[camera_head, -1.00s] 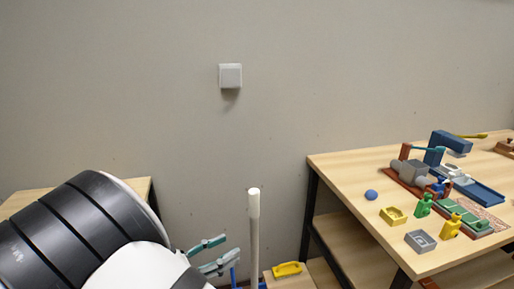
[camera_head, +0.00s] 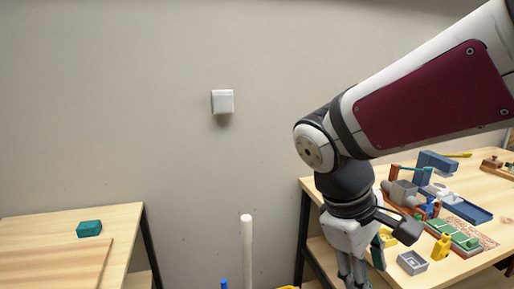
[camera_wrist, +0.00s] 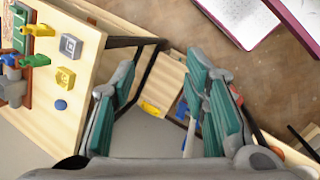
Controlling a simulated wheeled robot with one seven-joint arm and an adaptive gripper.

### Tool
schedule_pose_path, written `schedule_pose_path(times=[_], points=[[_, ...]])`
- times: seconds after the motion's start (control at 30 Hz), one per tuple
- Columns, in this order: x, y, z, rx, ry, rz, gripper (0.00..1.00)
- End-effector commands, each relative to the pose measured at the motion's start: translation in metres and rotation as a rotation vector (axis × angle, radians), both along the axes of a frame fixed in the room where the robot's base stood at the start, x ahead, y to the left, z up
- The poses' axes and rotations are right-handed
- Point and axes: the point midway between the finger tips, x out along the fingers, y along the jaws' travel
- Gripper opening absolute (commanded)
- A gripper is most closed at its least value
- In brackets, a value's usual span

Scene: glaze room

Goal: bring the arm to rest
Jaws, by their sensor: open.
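My gripper (camera_head: 358,272) hangs pointing down in the head view, in front of the near left part of the right-hand table (camera_head: 468,258). In the wrist view my gripper (camera_wrist: 163,112) has its teal-padded fingers apart, with nothing held between them. Through the gap the wall and the floor-level furniture show. My arm comes in from the upper right of the head view and bends down at the wrist. The fingertips are cut off by the lower edge of the head view.
The right table carries a grey square block (camera_head: 412,262), a yellow figure (camera_head: 441,246), a blue tray (camera_head: 468,212) and other small parts. A left table (camera_head: 50,262) holds a teal block (camera_head: 89,228).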

Motion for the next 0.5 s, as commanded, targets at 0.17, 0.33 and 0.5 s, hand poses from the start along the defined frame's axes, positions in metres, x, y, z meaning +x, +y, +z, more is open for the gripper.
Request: schedule_pose_path(times=[0.17, 0.33, 0.5], points=[[-0.038, -0.016, 0.016, 0.178, -0.150, -0.214, 0.41], [-0.067, -0.021, 0.026, 0.326, -0.302, -0.402, 0.41], [-0.086, -0.021, 0.031, 0.428, -0.423, -0.539, 0.41]])
